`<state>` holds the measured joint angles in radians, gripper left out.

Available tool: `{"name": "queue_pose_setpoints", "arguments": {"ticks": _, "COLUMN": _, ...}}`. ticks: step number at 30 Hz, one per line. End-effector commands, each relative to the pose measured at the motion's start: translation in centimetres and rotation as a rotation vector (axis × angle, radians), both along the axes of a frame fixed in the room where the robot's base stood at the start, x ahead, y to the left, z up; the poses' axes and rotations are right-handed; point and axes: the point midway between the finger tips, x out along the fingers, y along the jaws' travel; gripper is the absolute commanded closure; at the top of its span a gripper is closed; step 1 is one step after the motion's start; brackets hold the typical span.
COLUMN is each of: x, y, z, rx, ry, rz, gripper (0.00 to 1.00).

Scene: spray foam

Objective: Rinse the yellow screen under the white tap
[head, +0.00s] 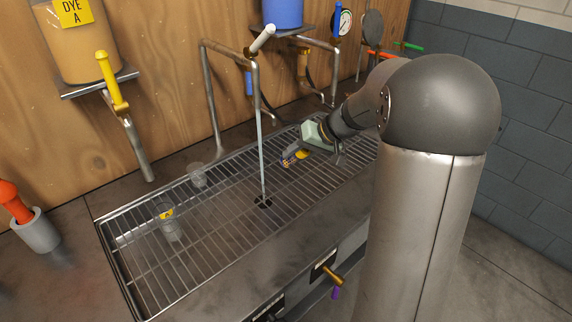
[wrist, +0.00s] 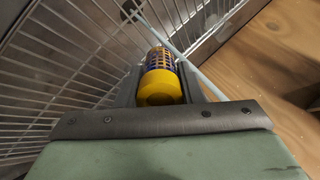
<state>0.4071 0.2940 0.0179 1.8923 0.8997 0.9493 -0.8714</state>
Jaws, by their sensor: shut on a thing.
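The yellow screen (head: 292,156) is a small yellow cylinder with a blue-and-yellow mesh part. My gripper (head: 303,150) is shut on it and holds it over the metal grate. In the wrist view the screen (wrist: 160,80) sits between the two fingers (wrist: 160,88), its yellow end towards the camera. The white tap (head: 262,39) has a white handle, and a thin pale stream (head: 261,140) runs from its spout down to the grate. In the head view the screen is to the right of the stream. In the wrist view the stream passes beyond the screen; I cannot tell whether they touch.
The grate (head: 215,235) covers a long sink. Two clear cups stand on it, one with a yellow label (head: 168,222) and one plain (head: 197,175). Other taps with yellow (head: 111,82), blue and orange handles line the wooden wall. A grey cup (head: 38,232) stands left.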

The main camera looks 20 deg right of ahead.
Motion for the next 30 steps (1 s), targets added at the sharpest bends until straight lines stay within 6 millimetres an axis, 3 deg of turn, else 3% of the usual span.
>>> {"name": "queue_pose_setpoints", "arguments": {"ticks": 30, "x": 5.4, "y": 6.8, "z": 0.2, "rx": -0.001, "ry": -0.001, "rz": 0.001, "gripper": 0.89}}
